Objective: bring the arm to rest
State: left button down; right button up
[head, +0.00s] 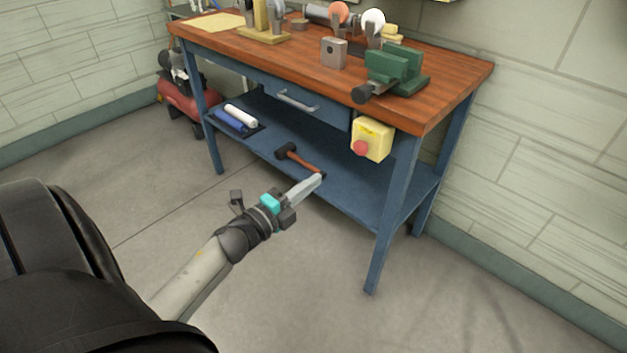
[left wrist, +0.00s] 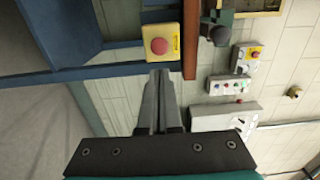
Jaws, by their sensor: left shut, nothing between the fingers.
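My left gripper (head: 318,178) is shut with nothing between its fingers. In the head view it reaches in from the lower left and ends in front of the workbench's lower shelf, below the hammer. In the left wrist view the closed fingers (left wrist: 158,75) point toward the yellow box with a red button (left wrist: 158,38). That box (head: 372,140) hangs at the bench's front right, under the top. My right gripper is not in view.
The workbench (head: 455,75) has a wooden top with a green vise (head: 395,70) and a grinder. A hammer (head: 298,158) and two rolls (head: 240,116) lie on its blue lower shelf. A red compressor (head: 190,100) stands at its left. The floor in front is clear.

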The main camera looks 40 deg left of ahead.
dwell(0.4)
pick_arm(q)
jog(key=s+d+f+n+g+y+p, duration=0.15)
jog(key=s+f+n+g, duration=0.35)
jog(key=f, duration=0.7)
jog(key=s+d+f+n+g+y+p, duration=0.1)
jog(key=s+f+n+g+p, duration=0.15)
jog(key=s+f+n, duration=0.7)
jog(key=s+d+f+n+g, duration=0.1)
jog(key=s+d+f+g, duration=0.3)
jog(key=s+f, duration=0.4)
jog(key=s+d+f+n+g+p, duration=0.1)
jog(key=s+d+f+g, duration=0.2)
jog(key=s+f, duration=0.4)
jog(key=s+g, duration=0.1)
jog(key=s, duration=0.3)
jog(key=shift+d+f, duration=0.35)
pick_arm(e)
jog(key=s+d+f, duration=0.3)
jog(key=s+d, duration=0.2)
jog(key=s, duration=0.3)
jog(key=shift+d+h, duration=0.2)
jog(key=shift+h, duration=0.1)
